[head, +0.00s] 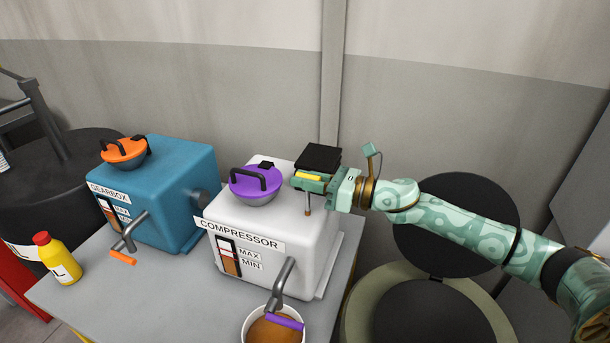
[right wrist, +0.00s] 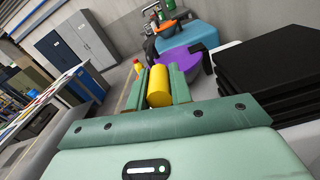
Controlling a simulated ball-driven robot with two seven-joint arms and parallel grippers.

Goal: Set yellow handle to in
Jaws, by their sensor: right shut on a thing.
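The yellow handle (head: 309,175) is a short yellow cylinder at the right rear of the white compressor (head: 262,265). My right gripper (head: 300,180) is shut on it, above the compressor's top right edge. In the right wrist view the yellow handle (right wrist: 159,87) lies lengthwise between the two green fingers of my right gripper (right wrist: 161,85). What the handle joins to is hidden by the fingers; a thin brownish rod (head: 308,208) shows just below the gripper. I cannot tell from these views whether the handle is in or out. My left gripper is out of view.
A purple lid (head: 255,185) sits on the compressor, with a black finned block (head: 318,157) behind my gripper. A tap with a purple handle (head: 285,321) hangs over a bowl of brown liquid (head: 273,333). The blue gearbox (head: 165,200) and a yellow bottle (head: 62,262) stand left.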

